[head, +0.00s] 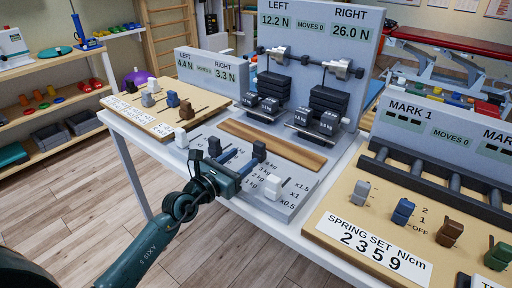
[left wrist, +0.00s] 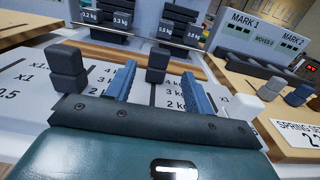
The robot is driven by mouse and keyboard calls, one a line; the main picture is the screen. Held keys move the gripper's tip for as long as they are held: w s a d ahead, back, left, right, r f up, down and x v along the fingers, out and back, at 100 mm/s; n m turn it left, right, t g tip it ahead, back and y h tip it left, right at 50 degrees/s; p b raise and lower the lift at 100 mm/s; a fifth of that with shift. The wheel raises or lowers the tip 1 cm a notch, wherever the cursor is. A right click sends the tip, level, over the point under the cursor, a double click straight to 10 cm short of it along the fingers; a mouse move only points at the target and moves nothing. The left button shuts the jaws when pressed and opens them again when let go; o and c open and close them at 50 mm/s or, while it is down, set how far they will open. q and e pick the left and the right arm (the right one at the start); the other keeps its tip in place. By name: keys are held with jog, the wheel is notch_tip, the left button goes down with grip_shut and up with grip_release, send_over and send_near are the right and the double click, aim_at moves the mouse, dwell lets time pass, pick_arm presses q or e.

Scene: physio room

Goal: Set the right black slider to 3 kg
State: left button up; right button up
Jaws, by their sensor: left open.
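The right black slider (head: 259,150) stands upright at the far end of its slot, near the 4 kg mark; the 3 kg mark lies nearer to me. It also shows in the left wrist view (left wrist: 157,58), centred between my fingertips with a gap on each side. My left gripper (head: 238,160) is open, its blue fingers (left wrist: 160,72) reaching low over the panel toward this slider. The left black slider (head: 214,147) stands outside the fingers, to the left. The grey panel (head: 315,190) carries both. My right gripper is not in view.
A white slider (head: 272,187) stands right of my gripper, another white slider (head: 181,138) to the left. A wooden strip (head: 272,145) and black weight stacks (head: 328,103) are behind. The display (head: 318,30) reads LEFT 12.2 N, RIGHT 26.0 N, MOVES 0. A spring panel (head: 400,225) stands at right.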

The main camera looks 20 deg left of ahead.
aim_at(257, 147)
pick_arm(q)
jog(key=x, duration=0.7)
jog(key=shift+b, duration=0.4)
jog(key=shift+c, duration=0.5)
grip_shut()
